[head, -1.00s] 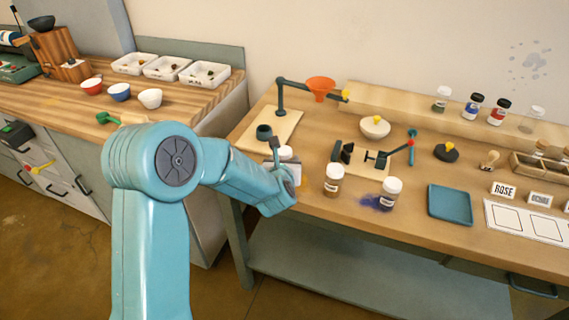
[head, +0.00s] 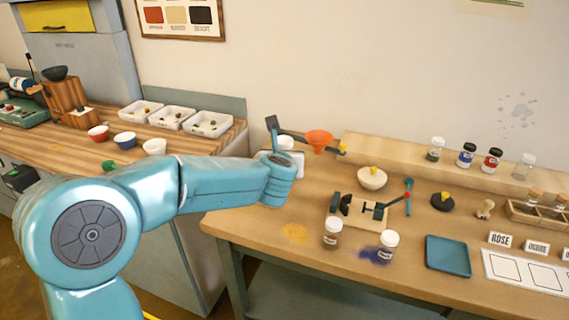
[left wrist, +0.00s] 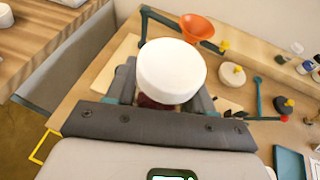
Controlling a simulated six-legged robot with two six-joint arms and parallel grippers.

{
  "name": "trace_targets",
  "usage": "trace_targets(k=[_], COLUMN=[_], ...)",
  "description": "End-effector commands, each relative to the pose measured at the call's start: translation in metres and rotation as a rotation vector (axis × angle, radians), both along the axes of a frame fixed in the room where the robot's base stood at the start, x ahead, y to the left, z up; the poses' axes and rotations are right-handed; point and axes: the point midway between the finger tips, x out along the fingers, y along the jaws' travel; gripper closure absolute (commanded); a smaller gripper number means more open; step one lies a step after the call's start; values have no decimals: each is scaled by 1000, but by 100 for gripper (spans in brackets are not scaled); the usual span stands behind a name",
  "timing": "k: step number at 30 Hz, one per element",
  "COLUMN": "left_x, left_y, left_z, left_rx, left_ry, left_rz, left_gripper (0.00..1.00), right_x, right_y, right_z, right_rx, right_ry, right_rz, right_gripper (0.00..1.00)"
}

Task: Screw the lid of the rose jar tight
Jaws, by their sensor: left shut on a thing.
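My left gripper (left wrist: 168,98) is shut around a jar (left wrist: 155,103) with dark red contents and a wide white lid (left wrist: 170,68). The lid sits on top of the jar, above the fingers. How tightly it sits cannot be told, and no label shows on this side. In the head view the white lid (head: 286,142) shows beyond my left wrist, in front of the funnel stand; most of the jar is hidden. The clamp (head: 358,208) with a red-knobbed handle stands on its board to the right, with nothing seen in it. My right gripper is out of view.
Two white-lidded jars stand at the front edge, one brownish (head: 332,233) and one beside purple powder (head: 388,245). An orange funnel (head: 318,139) is on the stand close to the held jar. A blue tray (head: 447,254) and a ROSE card (head: 500,240) lie right.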

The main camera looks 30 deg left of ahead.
Motion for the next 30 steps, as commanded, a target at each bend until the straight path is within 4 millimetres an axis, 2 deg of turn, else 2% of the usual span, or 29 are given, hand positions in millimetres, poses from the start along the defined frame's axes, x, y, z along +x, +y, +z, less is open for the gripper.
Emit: trace_targets(k=[9, 10, 14, 15, 30], left_x=[0, 0, 0, 0, -1], left_y=[0, 0, 0, 0, -1], left_z=[1, 1, 1, 1, 0], left_rx=[0, 0, 0, 0, 0], left_ry=[-1, -1, 0, 0, -1], left_rz=[0, 0, 1, 1, 1], left_gripper=[85, 54, 96, 100, 100], right_x=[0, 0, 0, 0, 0], right_y=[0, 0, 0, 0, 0], right_z=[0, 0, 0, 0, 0], right_rx=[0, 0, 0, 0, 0], right_ry=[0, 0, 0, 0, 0], right_rz=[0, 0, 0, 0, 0], right_gripper=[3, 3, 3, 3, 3])
